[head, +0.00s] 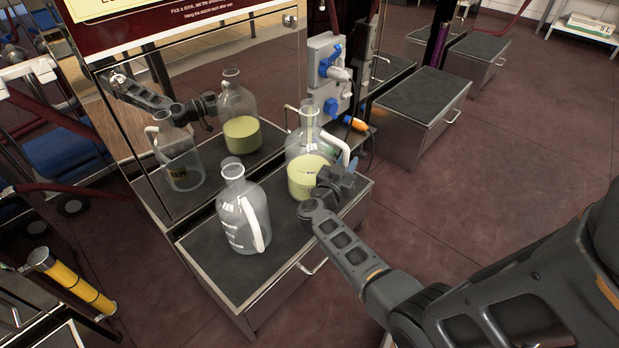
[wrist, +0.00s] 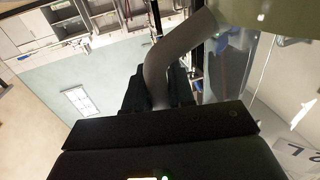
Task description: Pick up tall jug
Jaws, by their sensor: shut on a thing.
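Two clear glass jugs are on the dark-topped metal cabinet in the head view. The right jug (head: 304,157) has a long narrow neck, yellow-green liquid low inside and a pale handle (head: 338,148) on its right side. The left jug (head: 238,205) looks empty, with a white handle facing front. I cannot tell for certain which is the tall one. My gripper (head: 335,183) is at the right jug's handle side. In the wrist view my jaws (wrist: 162,92) are shut on a grey curved handle (wrist: 175,52). Part of the right jug's lower side is hidden by my gripper.
A mirror-like panel (head: 200,125) behind the cabinet (head: 205,262) reflects both jugs and my arm. A grey pump box (head: 325,75) with blue fittings stands behind the right jug. Another low cabinet (head: 425,95) is at the back right. The floor (head: 470,190) at right is clear.

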